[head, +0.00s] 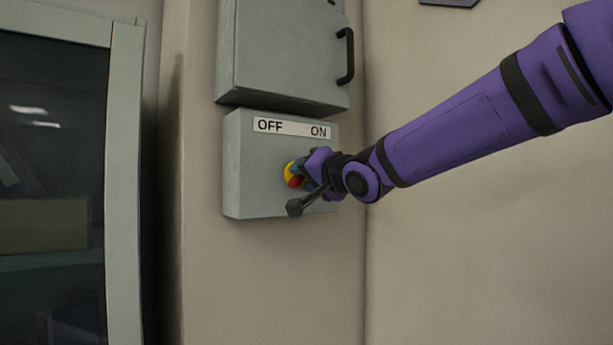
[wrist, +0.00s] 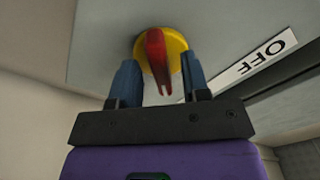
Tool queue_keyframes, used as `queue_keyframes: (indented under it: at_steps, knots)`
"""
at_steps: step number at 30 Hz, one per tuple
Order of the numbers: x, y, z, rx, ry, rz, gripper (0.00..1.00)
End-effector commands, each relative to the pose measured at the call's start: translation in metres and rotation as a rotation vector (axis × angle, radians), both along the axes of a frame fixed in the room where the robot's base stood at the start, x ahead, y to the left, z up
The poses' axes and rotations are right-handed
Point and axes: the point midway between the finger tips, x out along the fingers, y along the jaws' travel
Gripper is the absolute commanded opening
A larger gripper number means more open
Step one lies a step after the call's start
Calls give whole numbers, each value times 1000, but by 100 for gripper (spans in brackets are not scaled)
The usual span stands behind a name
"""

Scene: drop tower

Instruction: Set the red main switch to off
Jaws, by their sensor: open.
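The red main switch (wrist: 155,55) is a red handle on a round yellow plate (wrist: 178,52), fixed to the front of a grey box (head: 250,185). In the head view the red switch (head: 296,182) is partly hidden by my gripper. A white label (head: 291,128) above it reads OFF at left and ON at right. My gripper (wrist: 160,78) is open, with one blue finger on each side of the red handle. Gaps show between the fingers and the handle in the wrist view. I cannot tell exactly which mark the handle points to.
A grey cabinet (head: 285,50) with a black handle (head: 346,57) hangs just above the switch box. A glass-fronted frame (head: 122,180) stands at the left. The wall (head: 480,240) to the right and below is bare.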

Motion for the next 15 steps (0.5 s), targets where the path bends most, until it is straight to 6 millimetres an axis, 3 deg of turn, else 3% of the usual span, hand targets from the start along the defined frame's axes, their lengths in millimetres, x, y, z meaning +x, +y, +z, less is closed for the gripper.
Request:
queue_keyframes:
  at_steps: [5, 11, 15]
  knots:
    - [0, 0, 0, 0, 0, 0, 43]
    - [0, 0, 0, 0, 0, 0, 1]
    - [0, 0, 0, -1, -1, 0, 0]
